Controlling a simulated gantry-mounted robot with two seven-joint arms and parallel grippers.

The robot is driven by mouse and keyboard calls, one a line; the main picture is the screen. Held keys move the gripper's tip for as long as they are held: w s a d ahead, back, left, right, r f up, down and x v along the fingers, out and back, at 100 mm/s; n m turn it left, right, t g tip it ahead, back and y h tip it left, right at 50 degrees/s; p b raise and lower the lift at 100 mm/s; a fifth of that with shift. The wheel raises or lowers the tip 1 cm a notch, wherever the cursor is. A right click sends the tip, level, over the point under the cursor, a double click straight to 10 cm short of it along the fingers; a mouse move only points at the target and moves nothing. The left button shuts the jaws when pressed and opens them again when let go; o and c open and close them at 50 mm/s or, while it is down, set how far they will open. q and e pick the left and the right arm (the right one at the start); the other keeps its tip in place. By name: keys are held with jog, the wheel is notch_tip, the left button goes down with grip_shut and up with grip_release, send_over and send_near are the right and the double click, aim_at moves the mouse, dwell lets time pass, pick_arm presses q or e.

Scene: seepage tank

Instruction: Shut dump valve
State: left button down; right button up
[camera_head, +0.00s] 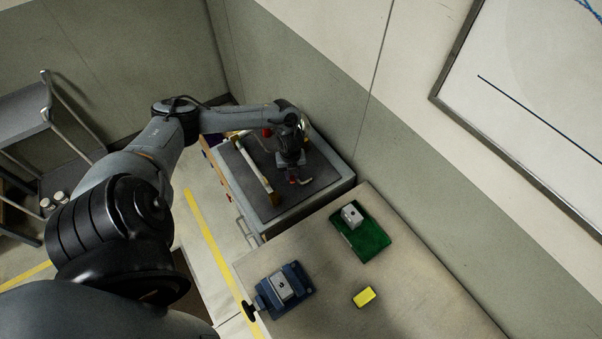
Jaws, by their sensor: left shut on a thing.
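My left gripper (292,173) points down over the dark top of a grey cabinet (335,190). It is shut on a small reddish-blue part (293,180), mostly hidden by the fingers. A pale bent piece (307,181) sticks out just right of the fingertips. I cannot tell for certain whether these belong to the dump valve. Another small red part (267,132) shows behind, beside my left wrist. My right gripper is not in view.
A long pale bar (254,168) with brownish ends lies left of the gripper. The nearer bench (400,285) carries a blue vise (270,292), a green tray (368,240) with a grey block (351,215), and a yellow block (364,297). A wall stands close behind the cabinet.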

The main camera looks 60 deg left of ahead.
pick_arm(q)
jog(key=s+a+m+b, duration=0.4)
jog(key=m+b, duration=0.4)
jog(key=m, duration=0.5)
jog(key=shift+a, duration=0.35)
jog(key=c, duration=1)
grip_release()
jog(key=shift+r, duration=0.1)
notch_tip(320, 180, up, 11)
jog(key=shift+f+b, duration=0.2)
jog(key=shift+b, duration=0.15)
